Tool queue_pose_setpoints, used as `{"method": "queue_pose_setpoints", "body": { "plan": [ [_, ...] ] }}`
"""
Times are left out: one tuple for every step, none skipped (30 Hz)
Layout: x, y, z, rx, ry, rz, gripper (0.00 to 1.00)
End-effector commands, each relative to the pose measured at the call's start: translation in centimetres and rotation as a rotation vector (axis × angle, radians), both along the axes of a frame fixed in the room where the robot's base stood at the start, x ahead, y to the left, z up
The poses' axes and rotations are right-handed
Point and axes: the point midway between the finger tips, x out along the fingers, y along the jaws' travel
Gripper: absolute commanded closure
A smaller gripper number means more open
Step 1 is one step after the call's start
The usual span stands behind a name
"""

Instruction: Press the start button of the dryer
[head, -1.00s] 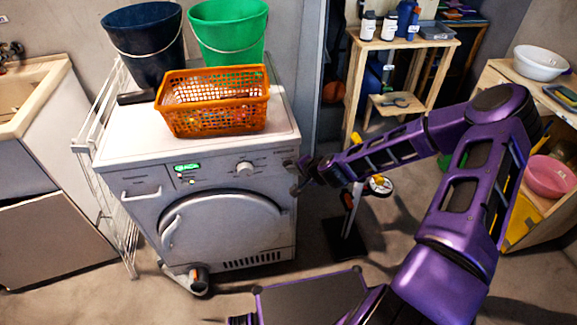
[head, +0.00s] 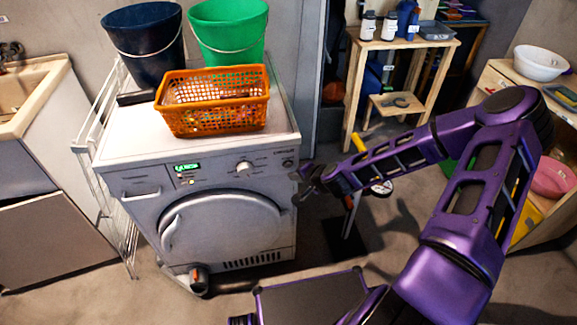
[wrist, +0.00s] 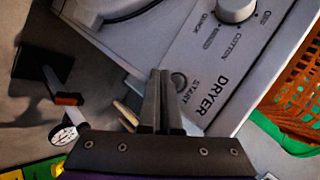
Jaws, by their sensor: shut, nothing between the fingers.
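The dryer (head: 222,252) is a white front-loader with a round door and a lit green display (head: 187,167). Its start button (head: 288,162) is a small dark round knob at the right end of the panel. In the wrist view the button (wrist: 180,82) sits beside the word START, just right of my fingertips. My gripper (head: 299,186) is at the dryer's front right edge, a little below and right of the button. It also shows in the wrist view (wrist: 158,78), shut with its fingers together and empty. I cannot tell how far the tips are from the panel.
An orange basket (head: 214,120), a green bucket (head: 229,30) and a dark blue bucket (head: 143,45) stand on the dryer. A larger dial (head: 244,168) sits left of the button. A wooden shelf (head: 405,45) stands behind my arm. Floor is open before the dryer.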

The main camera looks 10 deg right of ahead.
Motion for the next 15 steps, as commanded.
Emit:
{"method": "queue_pose_setpoints", "body": {
  "plan": [
    [-0.6,0.0,0.0,0.001,0.000,-0.001,1.00],
    [-0.9,0.0,0.0,0.000,0.000,0.000,1.00],
    [-1.3,0.0,0.0,0.001,0.001,0.000,1.00],
    [-1.6,0.0,0.0,0.001,0.000,-0.001,1.00],
    [-1.9,0.0,0.0,0.001,0.000,-0.001,1.00],
    [-2.3,0.0,0.0,0.001,0.000,-0.001,1.00],
    [-2.6,0.0,0.0,0.000,0.000,0.000,1.00],
    [-2.8,0.0,0.0,0.000,0.000,0.000,1.00],
    [-3.2,0.0,0.0,0.000,0.000,0.001,1.00],
    [-3.3,0.0,0.0,-0.001,0.000,0.001,1.00],
    [-3.5,0.0,0.0,-0.001,0.000,-0.001,1.00],
    [-3.6,0.0,0.0,-0.001,0.000,-0.001,1.00],
    [-3.7,0.0,0.0,-0.001,0.000,-0.001,1.00],
    [-3.8,0.0,0.0,-0.001,0.000,-0.001,1.00],
    [-3.8,0.0,0.0,-0.001,0.000,-0.001,1.00]
  ]
}}
